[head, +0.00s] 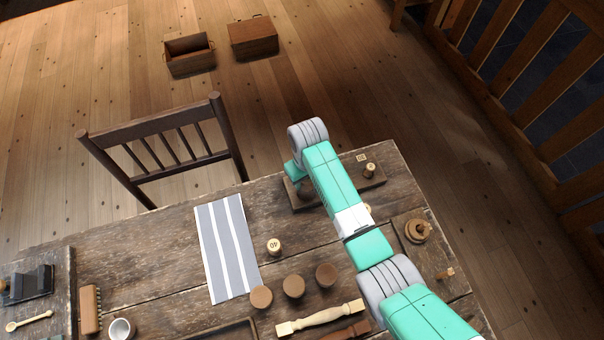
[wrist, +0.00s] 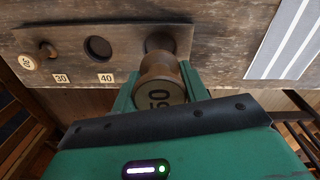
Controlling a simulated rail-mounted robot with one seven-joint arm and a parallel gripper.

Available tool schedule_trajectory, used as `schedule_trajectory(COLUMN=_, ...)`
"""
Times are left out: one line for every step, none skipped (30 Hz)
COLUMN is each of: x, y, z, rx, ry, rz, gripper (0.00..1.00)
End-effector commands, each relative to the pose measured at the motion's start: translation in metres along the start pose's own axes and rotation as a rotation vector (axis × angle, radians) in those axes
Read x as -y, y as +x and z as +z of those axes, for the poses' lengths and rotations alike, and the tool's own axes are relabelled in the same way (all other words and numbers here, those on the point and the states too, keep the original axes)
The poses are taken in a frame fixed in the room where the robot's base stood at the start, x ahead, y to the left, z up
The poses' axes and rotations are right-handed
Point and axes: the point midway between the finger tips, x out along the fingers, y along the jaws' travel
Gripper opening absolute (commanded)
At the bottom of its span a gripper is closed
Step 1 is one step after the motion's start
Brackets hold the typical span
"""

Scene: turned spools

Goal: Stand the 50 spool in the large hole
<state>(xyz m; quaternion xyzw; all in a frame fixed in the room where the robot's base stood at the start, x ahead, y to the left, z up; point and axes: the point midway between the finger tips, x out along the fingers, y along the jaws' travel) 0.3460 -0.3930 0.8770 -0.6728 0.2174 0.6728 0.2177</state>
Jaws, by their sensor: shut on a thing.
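My gripper (wrist: 158,85) is shut on the brown 50 spool (wrist: 161,72), with its pale numbered end facing the wrist camera. The spool's far end is at the large hole (wrist: 160,40) of the dark wooden board (wrist: 125,36); I cannot tell how deep it sits. The middle hole (wrist: 98,48), by the 40 label, is empty. The 30 spool (wrist: 28,62) stands in the small hole by the 30 label. In the head view the board (head: 379,181) is partly hidden by my arm. The 40 spool (head: 274,246) stands on the table.
A striped cloth (head: 227,250) lies left of the board. Several brown round pieces (head: 293,286) and a pale turned spindle (head: 320,317) are near the front. A small tray with a turned piece (head: 417,231) is at right. A chair (head: 165,150) stands behind the table.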

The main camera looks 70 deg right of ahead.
Motion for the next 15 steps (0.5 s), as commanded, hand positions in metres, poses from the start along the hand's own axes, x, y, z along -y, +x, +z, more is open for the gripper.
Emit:
schedule_trajectory(x=0.000, y=0.004, z=0.000, rx=0.000, ry=0.000, rz=0.000, gripper=0.22)
schedule_trajectory(x=0.000, y=0.006, z=0.000, rx=0.000, ry=0.000, rz=0.000, gripper=0.22)
schedule_trajectory(x=0.000, y=0.010, z=0.000, rx=0.000, ry=0.001, rz=0.000, gripper=0.22)
schedule_trajectory(x=0.000, y=0.012, z=0.000, rx=0.000, ry=0.001, rz=0.000, gripper=0.22)
schedule_trajectory(x=0.000, y=0.015, z=0.000, rx=0.000, ry=0.001, rz=0.000, gripper=0.22)
schedule_trajectory(x=0.000, y=0.020, z=0.000, rx=0.000, ry=0.001, rz=0.000, gripper=0.22)
schedule_trajectory(x=0.000, y=0.023, z=0.000, rx=0.000, ry=0.001, rz=0.000, gripper=0.22)
schedule_trajectory(x=0.000, y=0.026, z=0.000, rx=0.000, ry=0.001, rz=0.000, gripper=0.22)
schedule_trajectory(x=0.000, y=0.031, z=0.000, rx=0.000, ry=0.001, rz=0.000, gripper=0.22)
schedule_trajectory(x=0.000, y=0.035, z=0.000, rx=0.000, ry=0.002, rz=0.000, gripper=0.22)
schedule_trajectory(x=0.000, y=0.038, z=0.000, rx=0.000, ry=0.001, rz=0.000, gripper=0.22)
schedule_trajectory(x=0.000, y=0.043, z=0.000, rx=0.000, ry=0.001, rz=0.000, gripper=0.22)
schedule_trajectory(x=0.000, y=0.047, z=0.000, rx=0.000, ry=0.001, rz=0.001, gripper=0.22)
schedule_trajectory(x=0.000, y=0.050, z=0.000, rx=0.000, ry=0.001, rz=0.001, gripper=0.22)
schedule_trajectory(x=0.000, y=0.053, z=0.000, rx=0.000, ry=0.001, rz=0.001, gripper=0.22)
